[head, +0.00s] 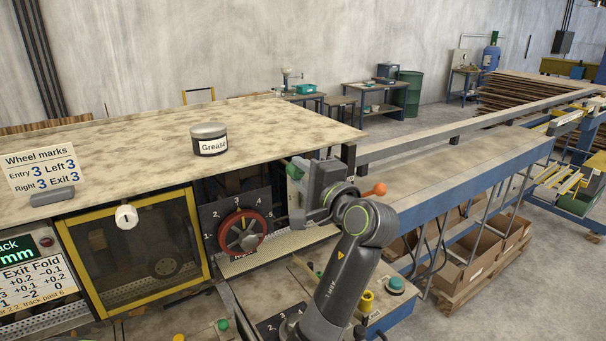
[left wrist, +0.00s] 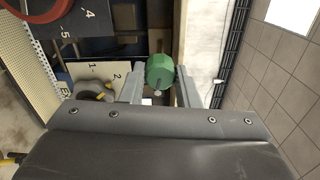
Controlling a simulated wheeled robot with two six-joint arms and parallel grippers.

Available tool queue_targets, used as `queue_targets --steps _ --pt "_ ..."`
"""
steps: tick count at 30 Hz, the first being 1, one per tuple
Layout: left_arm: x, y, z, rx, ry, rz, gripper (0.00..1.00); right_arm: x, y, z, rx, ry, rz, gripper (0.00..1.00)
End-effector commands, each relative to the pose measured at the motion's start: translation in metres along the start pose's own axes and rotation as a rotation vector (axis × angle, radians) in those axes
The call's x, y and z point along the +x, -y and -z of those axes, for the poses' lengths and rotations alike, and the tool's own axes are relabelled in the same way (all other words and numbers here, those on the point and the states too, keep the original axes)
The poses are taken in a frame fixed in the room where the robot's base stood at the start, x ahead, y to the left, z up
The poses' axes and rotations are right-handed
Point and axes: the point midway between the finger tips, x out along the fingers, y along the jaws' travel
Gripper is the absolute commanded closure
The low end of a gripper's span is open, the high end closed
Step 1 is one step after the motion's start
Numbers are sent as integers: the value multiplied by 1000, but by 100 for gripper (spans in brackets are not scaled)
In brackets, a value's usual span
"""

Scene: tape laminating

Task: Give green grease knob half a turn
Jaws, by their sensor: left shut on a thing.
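The green grease knob (left wrist: 160,72) sits between the two fingers of my left gripper (left wrist: 160,88) in the left wrist view. The fingers are shut on its sides. In the head view my left gripper (head: 296,180) reaches in under the table's right corner, and a small part of the green knob (head: 293,171) shows beside it. The rest of the knob is hidden there by the gripper and wrist. My right gripper is not in view.
A grease tin (head: 209,140) stands on the tabletop (head: 120,145). A red handwheel (head: 245,232) with a numbered dial is left of my gripper. An orange ball handle (head: 376,190) is close on the right. A long blue-edged conveyor (head: 450,185) runs to the right.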

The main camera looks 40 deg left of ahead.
Motion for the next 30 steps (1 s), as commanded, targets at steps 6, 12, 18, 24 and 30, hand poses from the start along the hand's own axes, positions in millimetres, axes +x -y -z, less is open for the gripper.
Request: queue_targets --steps 6,12,18,24,30 --pt "0 2 -1 204 3 7 94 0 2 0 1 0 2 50" --pt "0 3 -1 393 4 8 94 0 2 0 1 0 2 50" --pt "0 4 -1 582 5 9 94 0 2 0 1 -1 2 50" --pt "0 4 -1 771 6 10 94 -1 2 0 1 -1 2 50" --pt "0 5 -1 954 7 11 94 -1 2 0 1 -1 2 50"
